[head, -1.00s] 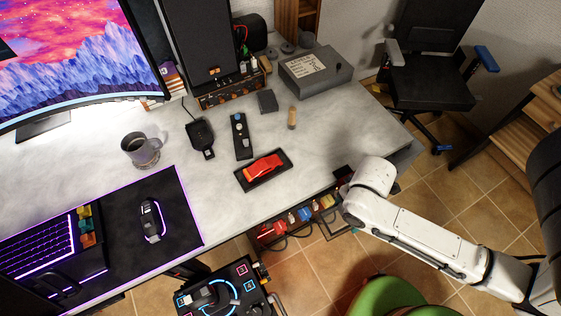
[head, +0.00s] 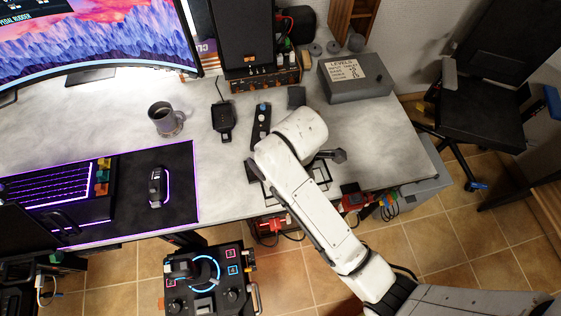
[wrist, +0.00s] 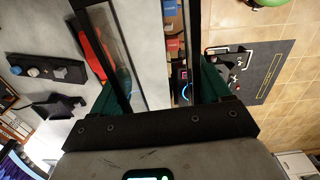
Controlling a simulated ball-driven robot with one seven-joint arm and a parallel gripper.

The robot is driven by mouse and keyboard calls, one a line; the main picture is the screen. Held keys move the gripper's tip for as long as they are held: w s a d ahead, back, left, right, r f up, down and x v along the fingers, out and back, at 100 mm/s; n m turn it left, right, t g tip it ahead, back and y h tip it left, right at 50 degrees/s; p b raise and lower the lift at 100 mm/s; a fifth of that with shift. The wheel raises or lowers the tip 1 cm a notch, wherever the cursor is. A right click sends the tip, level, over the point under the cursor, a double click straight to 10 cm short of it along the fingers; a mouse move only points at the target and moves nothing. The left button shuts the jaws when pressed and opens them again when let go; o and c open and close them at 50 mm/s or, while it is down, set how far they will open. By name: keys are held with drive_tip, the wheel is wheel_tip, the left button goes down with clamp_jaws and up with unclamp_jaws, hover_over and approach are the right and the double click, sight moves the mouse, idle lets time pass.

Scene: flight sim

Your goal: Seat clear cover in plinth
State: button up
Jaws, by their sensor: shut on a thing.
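The clear cover shows as see-through panes with black edges (wrist: 194,50) in the wrist view. My gripper (wrist: 165,88) is shut on it, with a green finger on each side. In the head view the cover's black frame (head: 322,176) shows beside my white wrist, over the front part of the desk. A red model (wrist: 92,42), which lies in the dark plinth, shows left of centre in the wrist view, partly through the cover. The plinth is mostly hidden by my arm in the head view. I cannot tell the gap between cover and plinth.
The grey desk (head: 215,185) holds a black remote-like device (head: 261,125), a mug (head: 163,118), a mouse (head: 156,187) and a labelled grey box (head: 355,76). A button panel (head: 205,275) stands before the desk. Coloured items hang under the front edge.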

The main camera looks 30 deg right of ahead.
drive_tip(key=w+f+b, duration=0.2)
drive_tip(key=w, duration=0.2)
drive_tip(key=w+f+b, duration=0.2)
drive_tip(key=w+f, duration=0.1)
drive_tip(key=w, duration=0.1)
drive_tip(key=w+d+f+b, duration=0.1)
drive_tip(key=w+f+b, duration=0.1)
drive_tip(key=w+f, duration=0.1)
drive_tip(key=shift+w+f, duration=0.25)
drive_tip(key=shift+w, duration=0.6)
drive_tip(key=shift+w+d+f, duration=0.1)
drive_tip(key=shift+w+f, duration=0.45)
drive_tip(key=shift+f, duration=1.65)
drive_tip(key=o, duration=0.8)
